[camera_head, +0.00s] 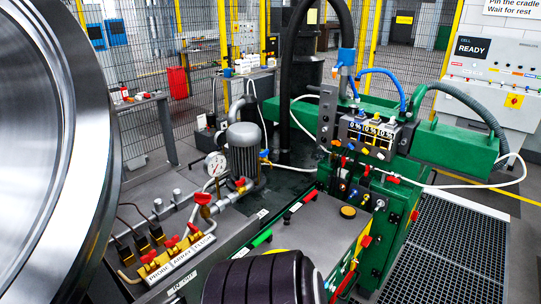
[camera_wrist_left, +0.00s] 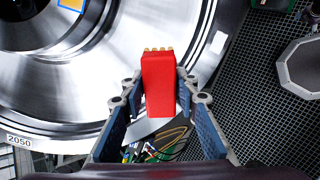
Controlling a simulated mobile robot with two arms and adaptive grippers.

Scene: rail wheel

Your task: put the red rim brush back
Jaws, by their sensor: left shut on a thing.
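The red rim brush (camera_wrist_left: 158,85) is a red block with a row of tan bristle tufts at its far end. In the left wrist view my left gripper (camera_wrist_left: 158,92) is shut on it, one blue-padded finger on each side. The bristle end points away from the gripper, in front of the shiny wheel (camera_wrist_left: 225,15). The brush and the left gripper do not show in the head view. My right gripper is in neither view.
The big steel wheel (camera_head: 40,130) fills the left of the head view. A grey deck (camera_head: 325,225) with a round yellow-black knob (camera_head: 348,212) lies beside the green machine (camera_head: 400,215). A motor pump (camera_head: 244,150), gauge (camera_head: 216,164) and red-handled valves (camera_head: 172,250) crowd the middle.

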